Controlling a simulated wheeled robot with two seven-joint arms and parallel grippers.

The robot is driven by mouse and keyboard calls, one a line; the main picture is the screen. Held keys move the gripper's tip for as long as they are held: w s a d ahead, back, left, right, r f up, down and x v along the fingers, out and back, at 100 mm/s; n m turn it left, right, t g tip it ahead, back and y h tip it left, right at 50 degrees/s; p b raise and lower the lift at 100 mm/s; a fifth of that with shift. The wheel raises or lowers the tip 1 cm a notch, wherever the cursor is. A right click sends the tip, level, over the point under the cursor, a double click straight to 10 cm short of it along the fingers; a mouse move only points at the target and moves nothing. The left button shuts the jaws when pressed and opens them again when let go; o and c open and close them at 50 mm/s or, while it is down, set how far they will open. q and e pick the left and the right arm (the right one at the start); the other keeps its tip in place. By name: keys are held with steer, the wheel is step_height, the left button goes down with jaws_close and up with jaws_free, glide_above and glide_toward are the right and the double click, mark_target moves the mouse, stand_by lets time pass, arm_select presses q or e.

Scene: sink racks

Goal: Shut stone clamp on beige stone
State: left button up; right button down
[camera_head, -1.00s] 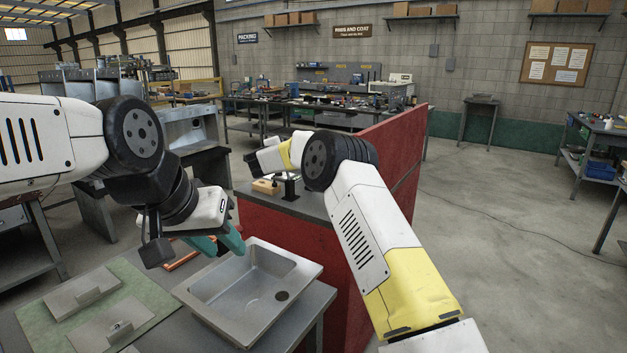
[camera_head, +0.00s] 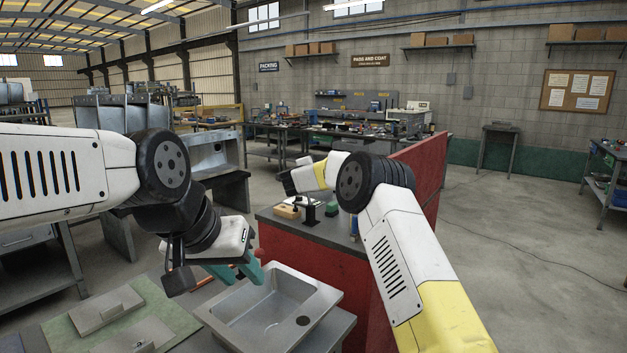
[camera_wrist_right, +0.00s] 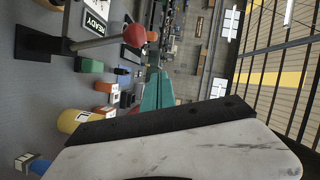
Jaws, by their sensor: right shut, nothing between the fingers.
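The stone clamp (camera_head: 310,211) stands on the grey top of the red counter, a dark upright on a base. The beige stone (camera_head: 287,211) lies at its left. In the right wrist view the clamp's black base (camera_wrist_right: 38,42) is at upper left, with a metal lever ending in a red knob (camera_wrist_right: 135,35). Whether its jaw presses the stone cannot be told. My right gripper (camera_wrist_right: 157,90) has its teal fingers together and empty, near the red knob and apparently apart from it; the head view hides its fingertips. My left gripper (camera_head: 238,271) is open and empty above the sink's left rim.
A steel sink (camera_head: 325,297) is in front of the red counter (camera_head: 290,247). Grey plates lie on a green mat (camera_head: 70,328) at lower left. Small coloured items and a yellow cylinder (camera_wrist_right: 72,121) are near my right gripper.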

steer(key=v, duration=1)
steer(key=shift+a+r, duration=0.15)
steer(key=shift+r, duration=0.2)
steer(key=shift+w, duration=0.15)
steer(key=s+d+r+n+y, duration=0.2)
steer(key=s+r+n+y, duration=0.3)
steer(key=r, duration=0.4)
steer(key=s+d+r+n+g+y, duration=0.1)
steer(key=s+d+r+n+y, duration=0.15)
steer(key=s, duration=0.35)
steer(key=s+d+r+n+g+y, duration=0.1)
steer(key=s+n, duration=0.2)
steer(key=s, duration=0.2)
steer(key=s+d+f+n+g+h, duration=0.1)
steer(key=s+d+f, duration=0.4)
steer(key=s, duration=0.7)
steer(key=s+d+f+n+g+h, duration=0.1)
steer(key=s+d+f+n+g, duration=0.2)
steer(key=s, duration=0.8)
steer(key=s+d+f+n+g+h, duration=0.1)
steer(key=s+d+f, duration=0.5)
steer(key=s, duration=0.6)
steer(key=d+n+g, duration=0.1)
steer(key=d+g, duration=0.1)
steer(key=shift+s+f+g, duration=0.3)
steer(key=shift+s+g, duration=0.05)
steer(key=shift+g, duration=0.05)
